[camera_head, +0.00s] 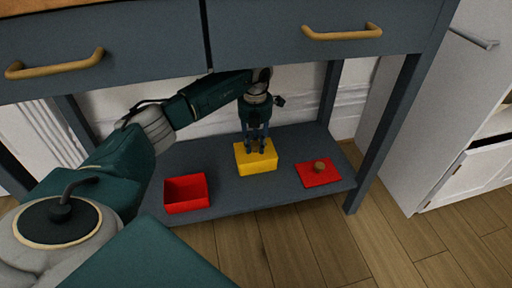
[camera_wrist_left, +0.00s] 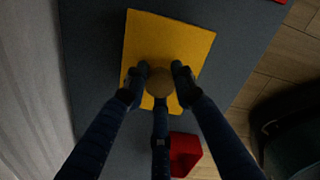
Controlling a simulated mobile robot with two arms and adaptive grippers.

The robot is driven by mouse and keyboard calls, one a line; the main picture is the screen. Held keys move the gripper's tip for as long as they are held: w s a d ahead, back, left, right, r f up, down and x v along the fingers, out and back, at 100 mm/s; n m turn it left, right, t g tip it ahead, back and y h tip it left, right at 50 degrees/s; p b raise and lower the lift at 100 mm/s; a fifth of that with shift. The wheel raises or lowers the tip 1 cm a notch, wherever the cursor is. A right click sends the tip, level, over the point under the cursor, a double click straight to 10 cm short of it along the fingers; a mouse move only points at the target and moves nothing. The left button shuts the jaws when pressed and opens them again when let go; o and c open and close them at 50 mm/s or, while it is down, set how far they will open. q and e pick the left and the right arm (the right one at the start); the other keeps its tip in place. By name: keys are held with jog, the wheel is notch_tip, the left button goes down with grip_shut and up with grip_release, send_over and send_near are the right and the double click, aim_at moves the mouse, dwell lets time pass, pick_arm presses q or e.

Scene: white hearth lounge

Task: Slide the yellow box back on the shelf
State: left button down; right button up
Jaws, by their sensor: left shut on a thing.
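The yellow box (camera_head: 256,164) stands on the low grey shelf (camera_head: 225,190) of the table, between two red things. In the left wrist view its yellow top (camera_wrist_left: 165,40) has a round knob (camera_wrist_left: 159,82) near the edge by my fingers. My left gripper (camera_head: 256,148) reaches down under the drawers from above, its fingers shut around this knob. It also shows in the left wrist view (camera_wrist_left: 158,88), with the fingers on both sides of the knob. The box appears to rest on the shelf. My right gripper is not in view.
An open red box (camera_head: 186,193) stands left of the yellow box. A red lid (camera_head: 331,174) with a wooden knob lies to the right. Drawers with a wooden handle (camera_head: 342,33) hang above. A table leg (camera_head: 388,135) bounds the right. Bare shelf lies behind the boxes.

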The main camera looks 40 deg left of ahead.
pick_arm(q)
jog(key=shift+w+a+b, duration=0.35)
jog(key=shift+w+a, duration=0.4)
jog(key=shift+a, duration=0.15)
jog(key=c, duration=1.4)
grip_release()
jog(key=shift+o, duration=0.2)
notch_tip(320, 180, up, 8)
jog(key=shift+f, duration=0.25)
